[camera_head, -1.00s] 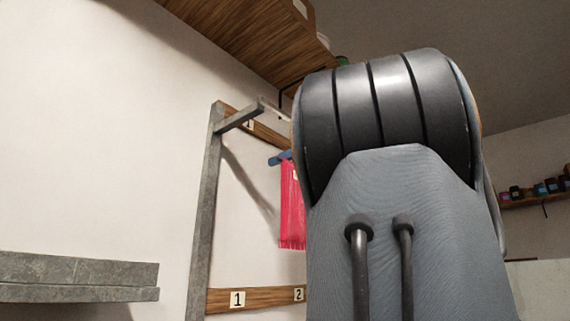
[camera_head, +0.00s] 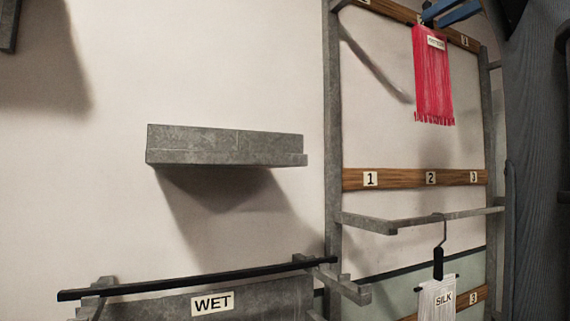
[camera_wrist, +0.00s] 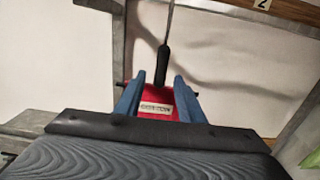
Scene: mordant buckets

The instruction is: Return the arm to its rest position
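In the head view, a red skein (camera_head: 433,75) with a small label hangs at the upper right. My blue gripper fingers (camera_head: 452,12) show at the top edge beside the skein's top. In the wrist view, my gripper (camera_wrist: 160,84) has its two blue fingers apart, with a clear gap on both sides of a black hanger handle (camera_wrist: 162,66). The red skein (camera_wrist: 157,95) with its label, too small to read, shows between the fingers. The handle hangs from a thin rod. Part of my arm fills the head view's right edge.
A grey rack holds wooden strips numbered 1 to 3 (camera_head: 415,179). A white skein labelled SILK (camera_head: 437,300) hangs on its lower rail (camera_head: 445,216). An empty grey shelf (camera_head: 227,147) is on the wall. A grey trough labelled WET (camera_head: 235,302) has a black bar above it.

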